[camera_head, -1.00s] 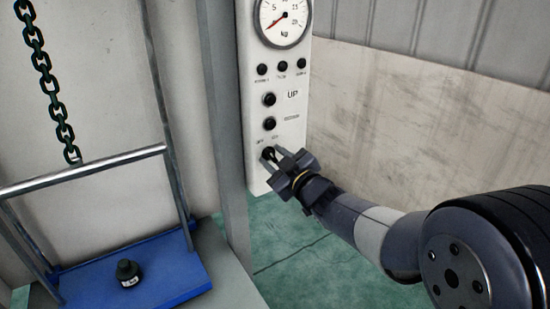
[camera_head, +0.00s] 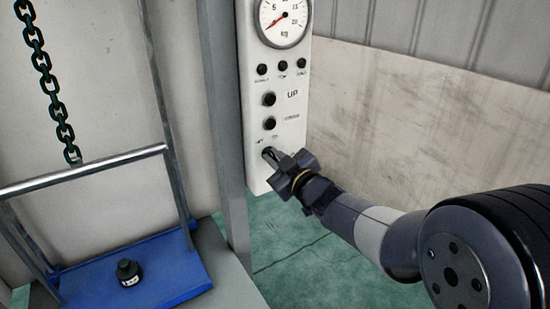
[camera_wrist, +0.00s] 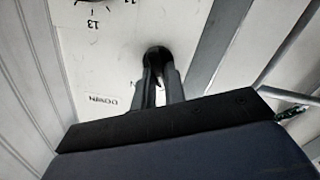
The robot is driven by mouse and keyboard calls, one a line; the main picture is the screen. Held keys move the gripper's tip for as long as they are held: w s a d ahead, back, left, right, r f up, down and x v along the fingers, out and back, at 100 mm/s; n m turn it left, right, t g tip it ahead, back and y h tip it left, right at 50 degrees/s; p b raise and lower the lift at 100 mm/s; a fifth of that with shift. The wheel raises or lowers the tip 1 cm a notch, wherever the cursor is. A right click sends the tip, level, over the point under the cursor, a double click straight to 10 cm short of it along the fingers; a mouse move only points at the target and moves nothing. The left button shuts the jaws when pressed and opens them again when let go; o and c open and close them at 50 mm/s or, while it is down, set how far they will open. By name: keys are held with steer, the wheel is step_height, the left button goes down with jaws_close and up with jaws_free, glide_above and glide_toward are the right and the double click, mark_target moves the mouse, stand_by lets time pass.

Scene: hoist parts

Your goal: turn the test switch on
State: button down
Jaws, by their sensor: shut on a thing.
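The test switch (camera_wrist: 158,54) is a black rotary knob low on the white control panel (camera_head: 258,172). In the head view it is mostly hidden by my fingers. My gripper (camera_head: 270,155) reaches it from the lower right, and its fingers are closed around the knob. In the wrist view, my gripper (camera_wrist: 160,75) has one finger on each side of the switch. Small labels sit above the switch, too blurred to read in the head view. I cannot tell which way the knob points.
Above the switch are two black buttons, one marked UP (camera_head: 269,99), one lower (camera_head: 270,123), three small black knobs (camera_head: 283,66) and a round gauge (camera_head: 283,20). At left, a blue platform (camera_head: 185,278) holds a black weight (camera_head: 128,270); a chain (camera_head: 48,90) hangs above. A grey post (camera_head: 230,130) stands beside the panel.

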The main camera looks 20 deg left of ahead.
steer(key=m+p, duration=0.2)
steer(key=m, duration=0.1)
steer(key=m+p, duration=0.1)
steer(key=m, duration=0.3)
steer(key=m+p, duration=0.2)
steer(key=m, duration=0.2)
steer(key=shift+w+d+p, duration=0.2)
steer(key=shift+w+p, duration=0.1)
steer(key=shift+p, duration=0.05)
steer(key=shift+m, duration=0.5)
steer(key=c, duration=1.5)
jaws_free()
steer(key=shift+o, duration=0.2)
